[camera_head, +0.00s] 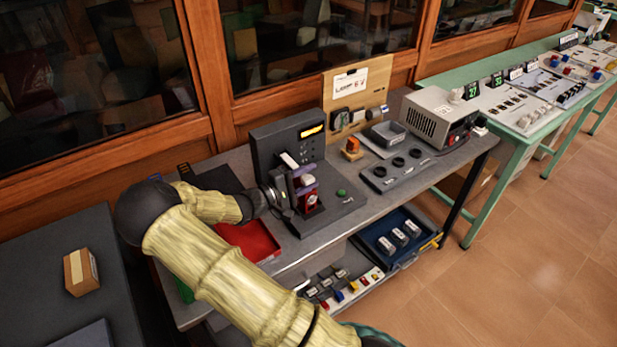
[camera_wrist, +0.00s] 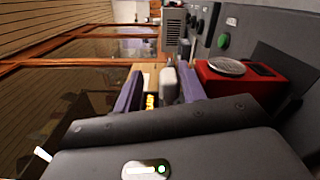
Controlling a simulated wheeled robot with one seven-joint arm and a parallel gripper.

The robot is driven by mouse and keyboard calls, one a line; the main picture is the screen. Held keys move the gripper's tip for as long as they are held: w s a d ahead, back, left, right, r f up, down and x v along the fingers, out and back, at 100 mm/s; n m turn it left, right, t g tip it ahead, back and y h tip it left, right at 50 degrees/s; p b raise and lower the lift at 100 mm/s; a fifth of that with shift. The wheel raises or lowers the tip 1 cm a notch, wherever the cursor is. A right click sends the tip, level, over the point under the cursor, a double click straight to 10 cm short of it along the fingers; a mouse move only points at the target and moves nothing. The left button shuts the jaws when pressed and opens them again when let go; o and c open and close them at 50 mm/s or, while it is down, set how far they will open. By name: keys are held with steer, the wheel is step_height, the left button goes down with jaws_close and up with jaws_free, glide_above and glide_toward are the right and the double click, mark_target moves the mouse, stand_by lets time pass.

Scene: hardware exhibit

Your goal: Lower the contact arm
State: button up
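A dark test fixture (camera_head: 285,140) with an upright panel and flat base stands on the grey bench. A pale rounded knob (camera_head: 308,179), which looks like the contact arm's handle, is at its front; it also shows in the wrist view (camera_wrist: 169,84). A red block (camera_head: 309,201) with a silver disc on top, clear in the wrist view (camera_wrist: 267,82), sits below it. My gripper (camera_head: 302,180) has its purple fingers apart on either side of the knob; in the wrist view (camera_wrist: 160,90) a gap shows on the left. The arm's hinge is hidden.
A green button (camera_head: 342,193) is on the fixture's base. A red tray (camera_head: 252,241) lies left, under my arm. A dark box with round sockets (camera_head: 398,168) and a power supply (camera_head: 437,117) stand right. A blue tray (camera_head: 382,244) is on the lower shelf.

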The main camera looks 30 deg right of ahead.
steer(key=shift+d, duration=0.1)
steer(key=s+a+b, duration=0.2)
steer(key=a, duration=1.5)
steer(key=shift+a, duration=0.2)
